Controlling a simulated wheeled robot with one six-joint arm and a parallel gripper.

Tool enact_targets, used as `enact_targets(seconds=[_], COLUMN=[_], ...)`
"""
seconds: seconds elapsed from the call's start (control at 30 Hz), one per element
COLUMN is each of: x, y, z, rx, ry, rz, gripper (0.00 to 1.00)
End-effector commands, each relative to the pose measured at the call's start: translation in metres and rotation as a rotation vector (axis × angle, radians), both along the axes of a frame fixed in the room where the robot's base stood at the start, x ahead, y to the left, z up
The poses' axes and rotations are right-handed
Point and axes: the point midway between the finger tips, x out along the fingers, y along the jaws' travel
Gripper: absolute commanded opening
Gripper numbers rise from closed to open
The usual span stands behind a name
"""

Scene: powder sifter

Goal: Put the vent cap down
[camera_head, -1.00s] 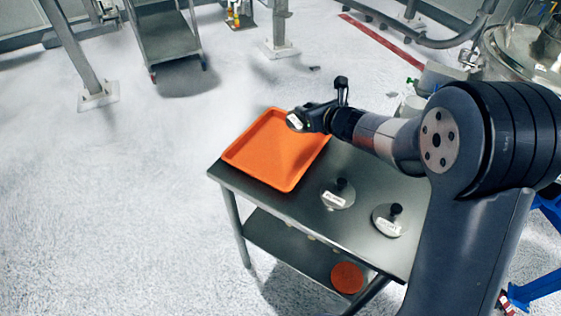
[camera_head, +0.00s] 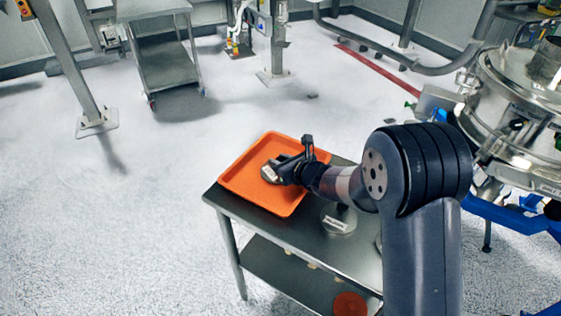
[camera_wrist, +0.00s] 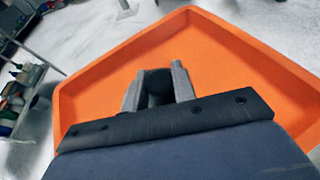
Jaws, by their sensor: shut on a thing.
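The vent cap (camera_head: 269,174) is a round grey disc with a white label and a dark knob. My gripper (camera_head: 280,170) is shut on its knob, over the orange tray (camera_head: 237,184) on the table's left part. In the wrist view the dark knob (camera_wrist: 158,82) sits between the two fingers, and the orange tray (camera_wrist: 225,62) spreads behind and around them. The disc is mostly hidden there. I cannot tell whether the cap touches the tray floor.
The tray lies on a grey metal table (camera_head: 290,232) with a lower shelf. A similar lid with a dark knob (camera_head: 338,221) stands right of the tray, partly behind my arm. An orange round piece (camera_head: 349,304) lies on the shelf. A steel sifter (camera_head: 520,100) stands at right.

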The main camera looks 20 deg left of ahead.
Motion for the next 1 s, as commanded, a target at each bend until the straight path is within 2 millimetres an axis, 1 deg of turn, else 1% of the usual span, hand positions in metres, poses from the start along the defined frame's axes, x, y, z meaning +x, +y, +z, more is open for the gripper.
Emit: enact_targets(seconds=[0.4,0.43,0.6,0.7,1.0], x=[0.0002,0.0002,0.0002,0.0002,0.0001], y=[0.0,-0.0001,-0.0001,-0.0001,-0.0001], z=[-0.0044,-0.0042,-0.0031,-0.0031,-0.0009], rx=[0.001,0.0,0.0,0.0,0.0], ry=[-0.002,-0.001,-0.001,-0.001,-0.001], rz=[0.0,0.0,0.0,0.0,0.0], gripper=[0.0,0.26,0.4,0.47,0.47])
